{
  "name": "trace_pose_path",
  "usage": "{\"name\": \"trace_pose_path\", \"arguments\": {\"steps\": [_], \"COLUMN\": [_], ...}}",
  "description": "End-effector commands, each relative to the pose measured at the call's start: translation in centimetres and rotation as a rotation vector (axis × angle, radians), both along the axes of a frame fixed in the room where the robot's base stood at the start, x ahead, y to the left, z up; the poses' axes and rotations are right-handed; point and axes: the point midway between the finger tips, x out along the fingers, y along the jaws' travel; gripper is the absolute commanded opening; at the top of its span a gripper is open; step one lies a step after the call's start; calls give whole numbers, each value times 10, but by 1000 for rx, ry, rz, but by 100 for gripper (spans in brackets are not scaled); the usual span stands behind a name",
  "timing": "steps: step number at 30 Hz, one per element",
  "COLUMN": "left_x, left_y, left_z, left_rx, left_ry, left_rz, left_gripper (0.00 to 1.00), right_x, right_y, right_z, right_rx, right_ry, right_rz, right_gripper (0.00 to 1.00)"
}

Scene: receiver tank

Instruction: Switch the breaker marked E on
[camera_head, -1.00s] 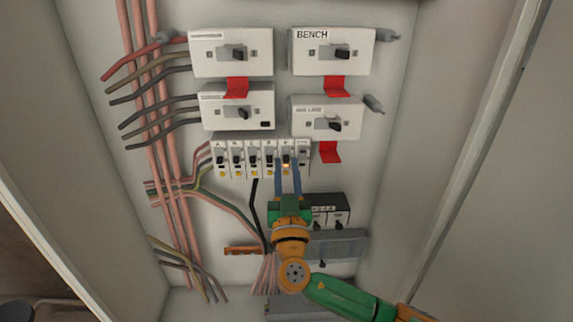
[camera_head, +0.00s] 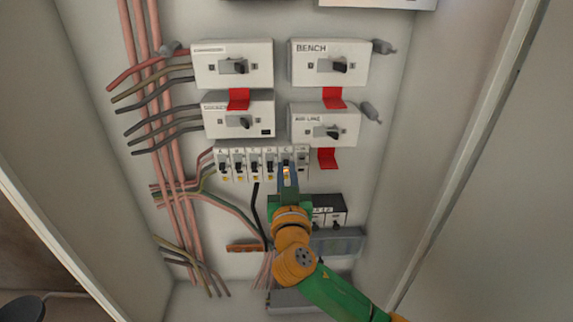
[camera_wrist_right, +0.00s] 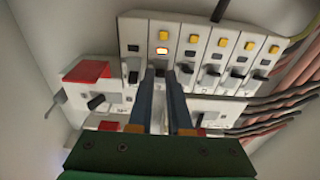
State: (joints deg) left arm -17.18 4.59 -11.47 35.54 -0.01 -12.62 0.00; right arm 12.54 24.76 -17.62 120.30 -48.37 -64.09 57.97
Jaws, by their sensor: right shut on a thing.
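A row of narrow white breakers (camera_head: 238,164) is on the panel, with small letters on top. The breaker marked E (camera_head: 287,154) is second from the right in the head view; its letter is small. In the wrist view breaker E (camera_wrist_right: 163,34) shows an orange lit indicator. My right gripper (camera_head: 287,170) comes up from below onto breaker E. Its two blue fingers, also in the wrist view (camera_wrist_right: 164,78), are shut on E's switch lever, which is mostly hidden between them. Which way the lever is set I cannot tell. My left gripper is not in view.
Larger switch boxes, one marked BENCH (camera_head: 331,62) and one marked AIR LINE (camera_head: 325,122), sit above the row, with red tabs (camera_head: 327,158) under them. Pink, grey and black cables (camera_head: 160,130) run at left. Other breakers stand close on both sides of E.

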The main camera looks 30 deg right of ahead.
Motion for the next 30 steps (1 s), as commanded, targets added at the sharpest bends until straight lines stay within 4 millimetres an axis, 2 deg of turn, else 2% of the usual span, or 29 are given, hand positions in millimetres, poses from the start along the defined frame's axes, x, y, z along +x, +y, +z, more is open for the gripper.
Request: {"name": "trace_pose_path", "arguments": {"steps": [1, 3, 15, 30], "left_x": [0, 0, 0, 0], "left_y": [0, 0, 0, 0], "left_z": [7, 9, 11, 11], "left_rx": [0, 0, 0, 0], "left_ry": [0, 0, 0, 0], "left_rz": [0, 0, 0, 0], "left_gripper": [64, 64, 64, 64], "right_x": [0, 0, 2, 4], "right_y": [1, 1, 0, -2], "right_z": [7, 8, 22, 28], "right_rx": [31, 65, 224, 309], "right_ry": [31, 85, 357, 505], "right_rz": [0, 1, 4, 1], "right_gripper": [0, 0, 0, 0]}}
